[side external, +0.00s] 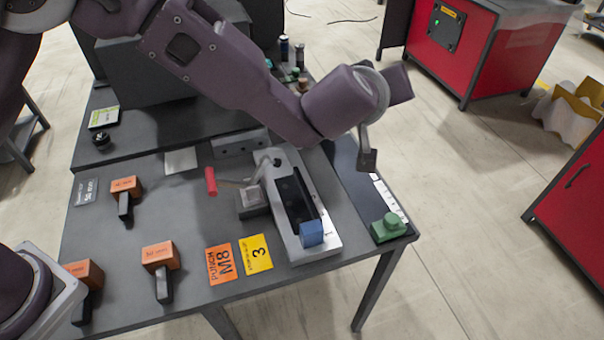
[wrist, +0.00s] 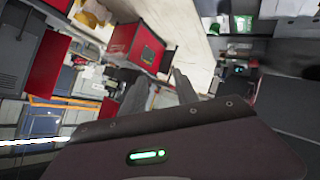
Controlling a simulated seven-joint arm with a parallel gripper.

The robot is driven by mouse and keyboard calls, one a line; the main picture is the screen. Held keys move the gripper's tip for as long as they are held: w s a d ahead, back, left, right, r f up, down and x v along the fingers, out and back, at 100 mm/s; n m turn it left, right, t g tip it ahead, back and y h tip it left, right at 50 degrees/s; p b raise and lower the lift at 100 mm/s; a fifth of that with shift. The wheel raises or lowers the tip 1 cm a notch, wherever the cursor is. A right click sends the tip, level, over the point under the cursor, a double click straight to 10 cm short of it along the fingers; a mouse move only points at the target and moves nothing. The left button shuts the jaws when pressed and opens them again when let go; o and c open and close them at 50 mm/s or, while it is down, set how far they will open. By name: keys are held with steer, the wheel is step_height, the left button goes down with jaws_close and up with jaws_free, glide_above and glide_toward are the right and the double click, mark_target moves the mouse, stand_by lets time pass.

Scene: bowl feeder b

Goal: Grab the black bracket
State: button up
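My gripper (side external: 367,157) hangs above the right part of the workbench, over the dark strip, clear of everything. In the wrist view my gripper (wrist: 158,80) shows two grey fingers spread apart with nothing between them. The wrist view looks out across the room and shows no workpiece. I cannot make out with certainty which thing is the black bracket. Dark bars stick out from the orange blocks (side external: 158,255) on the bench's left and front. A small round black part (side external: 101,138) sits on the back left of the bench.
A grey fixture (side external: 292,215) with a dark slot and blue block (side external: 311,233) stands mid-bench. A lever with a red handle (side external: 210,181) reaches left from it. A green part (side external: 389,227) sits at the right corner. Orange and yellow cards (side external: 255,253) lie in front.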

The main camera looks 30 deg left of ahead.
steer(key=s+f+n+g+y, duration=0.1)
steer(key=s+f+y, duration=0.3)
steer(key=f, duration=0.7)
steer(key=n+g+y, duration=0.1)
steer(key=g+y, duration=0.1)
steer(key=y, duration=0.2)
glide_toward(308, 195)
steer(key=shift+w+a+f, duration=0.45)
steer(key=shift+w+f, duration=0.35)
steer(key=shift+w, duration=0.1)
steer(key=shift+w+a+f+g+y, duration=0.35)
steer(key=shift+a+f, duration=0.15)
steer(key=shift+a, duration=0.2)
steer(key=x, duration=0.5)
steer(key=shift+w+r, duration=0.15)
steer(key=shift+w, duration=0.25)
jaws_close()
